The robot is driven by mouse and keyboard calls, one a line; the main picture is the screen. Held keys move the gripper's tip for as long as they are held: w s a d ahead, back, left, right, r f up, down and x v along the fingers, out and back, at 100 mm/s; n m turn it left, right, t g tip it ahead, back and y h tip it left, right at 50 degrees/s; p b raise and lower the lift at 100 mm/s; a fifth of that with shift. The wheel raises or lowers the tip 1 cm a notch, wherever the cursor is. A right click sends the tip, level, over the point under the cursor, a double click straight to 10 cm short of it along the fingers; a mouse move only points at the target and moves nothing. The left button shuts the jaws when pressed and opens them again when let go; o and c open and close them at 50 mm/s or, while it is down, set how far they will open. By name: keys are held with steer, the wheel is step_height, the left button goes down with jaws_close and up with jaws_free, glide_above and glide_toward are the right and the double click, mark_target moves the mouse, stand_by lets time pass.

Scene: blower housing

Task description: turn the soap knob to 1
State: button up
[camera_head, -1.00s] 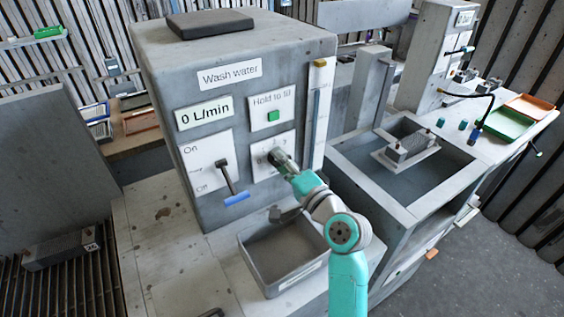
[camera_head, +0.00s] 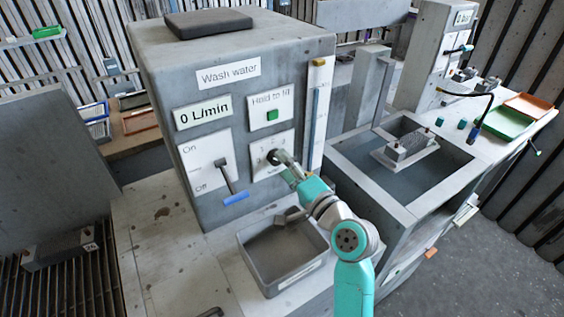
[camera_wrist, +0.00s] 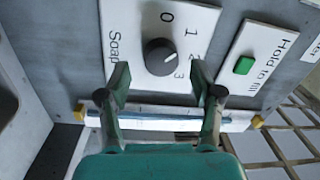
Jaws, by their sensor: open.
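The soap knob (camera_wrist: 159,57) is a round dark knob on a white plate (camera_wrist: 178,20) marked Soap, with 0, 1, 2 and 3 around it. I cannot clearly tell which number its pointer faces. My gripper (camera_wrist: 160,78) is open in the wrist view, with one finger on each side below the knob and a gap between them and it. In the head view my gripper (camera_head: 289,168) is in front of the soap plate (camera_head: 258,147) and partly hides its lower right part.
The green Hold to fill button (camera_head: 272,115) is just above the soap plate. A lever with a blue handle (camera_head: 235,198) sticks out at the left. A grey open bin (camera_head: 283,287) stands below my arm. A water-filled basin (camera_head: 440,188) is to the right.

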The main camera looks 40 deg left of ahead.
steer(key=v, duration=1)
